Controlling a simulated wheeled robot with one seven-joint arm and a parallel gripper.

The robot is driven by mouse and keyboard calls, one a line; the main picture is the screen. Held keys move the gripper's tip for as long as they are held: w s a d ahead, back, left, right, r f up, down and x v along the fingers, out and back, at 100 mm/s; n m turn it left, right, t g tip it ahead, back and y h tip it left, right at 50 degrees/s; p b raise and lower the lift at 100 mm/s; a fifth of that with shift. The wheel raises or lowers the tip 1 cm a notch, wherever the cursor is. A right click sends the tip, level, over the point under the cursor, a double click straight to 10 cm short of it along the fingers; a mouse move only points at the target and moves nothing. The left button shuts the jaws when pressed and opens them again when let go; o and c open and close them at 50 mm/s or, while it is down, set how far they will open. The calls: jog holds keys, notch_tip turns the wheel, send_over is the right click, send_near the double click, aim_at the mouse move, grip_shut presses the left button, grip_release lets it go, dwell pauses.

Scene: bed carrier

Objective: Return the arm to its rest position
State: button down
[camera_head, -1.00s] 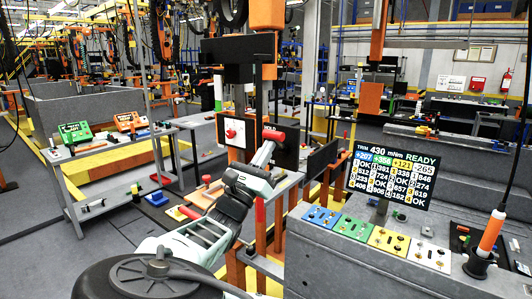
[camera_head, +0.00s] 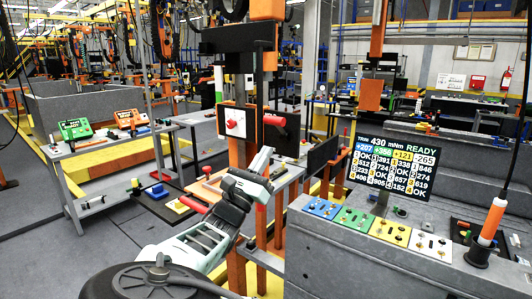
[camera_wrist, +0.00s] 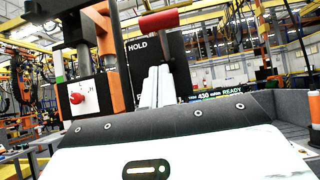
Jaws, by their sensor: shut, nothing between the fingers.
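My arm (camera_head: 208,236) rises from the lower left of the head view and bends at a dark joint towards the black panel with the red handle (camera_head: 274,121). My gripper (camera_head: 264,160) is pale and small there, just below the handle, with a clear gap in the picture. In the wrist view my gripper (camera_wrist: 157,86) shows its pale fingers shut together and empty. The same red handle (camera_wrist: 159,21) is above them, beside the word HOLD on the dark panel. A red knob (camera_wrist: 76,98) on a white plate is to the left.
A grey bench (camera_head: 360,250) with coloured button plates and a screen reading READY (camera_head: 389,168) stands close on the right. A table (camera_head: 105,150) with a green and an orange device is at the left. Grey floor (camera_head: 110,245) is open at the lower left.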

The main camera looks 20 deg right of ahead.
jog(key=s+a+r+b+v, duration=0.1)
jog(key=b+v, duration=0.2)
jog(key=v, duration=0.4)
jog(key=s+d+f+m+g+y+b, duration=0.25)
jog(key=d+f+m+g, duration=0.25)
jog(key=d+f+g, duration=0.55)
jog(key=s+d+f+m+g+y, duration=0.3)
jog(key=s+f+y, duration=0.2)
jog(key=s+f, duration=0.3)
jog(key=s+a+f+m+g+y+b, duration=0.2)
jog(key=s+a+f+m+g+y, duration=0.15)
jog(key=s+y, duration=0.35)
jog(key=s+a+r+m+t+y+b, duration=0.2)
jog(key=s+a+m+y, duration=0.4)
jog(key=s, duration=0.8)
jog(key=shift+s+a+r+y+b, duration=0.25)
jog(key=shift+a+r+y, duration=0.2)
jog(key=shift+a+r, duration=0.8)
jog(key=shift+a+f, duration=0.35)
